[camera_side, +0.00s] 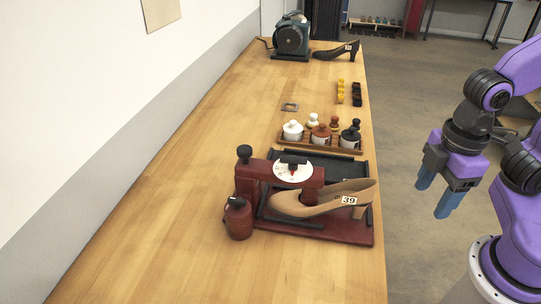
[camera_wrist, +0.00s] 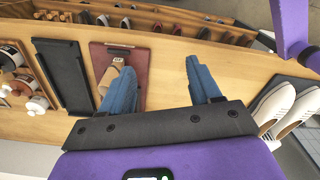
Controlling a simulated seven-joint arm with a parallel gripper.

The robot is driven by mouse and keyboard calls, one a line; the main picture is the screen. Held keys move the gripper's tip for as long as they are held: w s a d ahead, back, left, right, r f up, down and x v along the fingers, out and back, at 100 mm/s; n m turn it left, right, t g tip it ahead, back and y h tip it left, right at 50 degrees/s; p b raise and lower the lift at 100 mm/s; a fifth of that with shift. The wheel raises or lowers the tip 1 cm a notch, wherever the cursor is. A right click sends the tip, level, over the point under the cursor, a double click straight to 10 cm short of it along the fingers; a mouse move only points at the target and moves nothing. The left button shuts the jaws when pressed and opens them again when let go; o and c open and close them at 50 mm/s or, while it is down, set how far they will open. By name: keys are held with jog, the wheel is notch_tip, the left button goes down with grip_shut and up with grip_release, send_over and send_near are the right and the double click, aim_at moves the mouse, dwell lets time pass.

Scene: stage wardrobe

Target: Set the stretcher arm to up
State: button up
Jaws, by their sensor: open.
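The shoe stretcher is a dark red frame on a red base (camera_side: 345,233), standing on the bench. Its red horizontal beam (camera_side: 312,183) carries a white dial (camera_side: 293,171) with a short black bar across it. A black knob (camera_side: 244,153) tops the post at left. A tan heeled shoe (camera_side: 320,202) tagged 39 lies on the base under the beam. My gripper (camera_side: 436,190) is open and empty, off the bench's right side and apart from the stretcher. In the wrist view its blue fingers (camera_wrist: 158,75) are spread, with the red base (camera_wrist: 135,58) beyond them, partly hidden.
A red bottle (camera_side: 238,218) stands beside the stretcher. Behind are a black tray (camera_side: 325,167) and a wooden rack of lidded jars (camera_side: 322,146). A dark shoe (camera_side: 337,51) and green machine (camera_side: 291,38) stand at the far end. White shoes (camera_wrist: 275,108) show right. The front bench is clear.

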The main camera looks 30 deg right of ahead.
jog(key=w+a+r+n, duration=0.1)
jog(key=w+a+r, duration=0.4)
jog(key=w+a, duration=0.3)
jog(key=w+a+r+n, duration=0.1)
jog(key=w+a+r, duration=0.45)
jog(key=w, duration=0.35)
jog(key=n, duration=0.3)
send_near(244, 149)
notch_tip(244, 149, down, 9)
jog(key=shift+w+a+r, duration=0.1)
jog(key=shift+w+r, duration=0.05)
grip_shut()
notch_tip(244, 149, up, 11)
